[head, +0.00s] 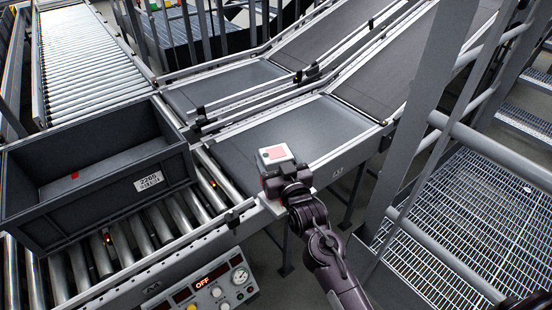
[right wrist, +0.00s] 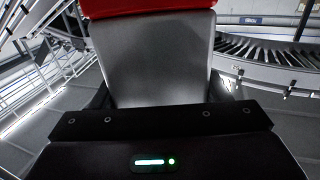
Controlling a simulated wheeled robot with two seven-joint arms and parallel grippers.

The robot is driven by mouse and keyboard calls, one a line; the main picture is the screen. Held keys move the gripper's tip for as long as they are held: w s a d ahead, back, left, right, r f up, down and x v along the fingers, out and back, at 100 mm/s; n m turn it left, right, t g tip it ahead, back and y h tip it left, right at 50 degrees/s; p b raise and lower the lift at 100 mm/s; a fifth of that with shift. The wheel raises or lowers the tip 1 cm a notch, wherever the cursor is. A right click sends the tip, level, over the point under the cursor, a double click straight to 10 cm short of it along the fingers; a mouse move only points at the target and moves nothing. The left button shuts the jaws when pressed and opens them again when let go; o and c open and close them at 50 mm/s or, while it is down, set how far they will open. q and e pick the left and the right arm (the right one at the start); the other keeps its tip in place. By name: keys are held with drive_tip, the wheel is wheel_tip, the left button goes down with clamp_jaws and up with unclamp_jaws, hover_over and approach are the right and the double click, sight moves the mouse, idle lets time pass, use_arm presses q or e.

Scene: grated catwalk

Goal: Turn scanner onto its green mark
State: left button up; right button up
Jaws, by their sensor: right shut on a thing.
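The scanner (head: 276,153) is a small pale block with a red patch on top, at the near edge of the dark belt in the head view. My right gripper (head: 285,176) is shut on it from the near side. In the right wrist view the scanner (right wrist: 152,62) shows as a grey face with a red band along its top, ahead of my gripper's dark body. I cannot make out a green mark on or around the scanner in either view. My left gripper is not in view.
A dark grey tote (head: 100,190) with a white label stands on the rollers at left. A control panel (head: 210,290) reading OFF is below. Grey railing posts (head: 430,110) rise close to the right of my arm, above grated steps (head: 470,215).

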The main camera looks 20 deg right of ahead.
drive_tip(key=shift+d+n+g+y, duration=0.1)
drive_tip(key=shift+n+g+y, duration=0.3)
drive_tip(key=shift+n+y, duration=1.35)
drive_tip(key=shift+y, duration=0.85)
drive_tip(key=o, duration=1)
drive_tip(key=shift+s, duration=0.1)
drive_tip(key=shift+s+f, duration=0.15)
drive_tip(key=shift+s, duration=0.15)
drive_tip(key=b+v, duration=0.2)
drive_tip(key=v, duration=0.5)
drive_tip(key=shift+r, duration=0.25)
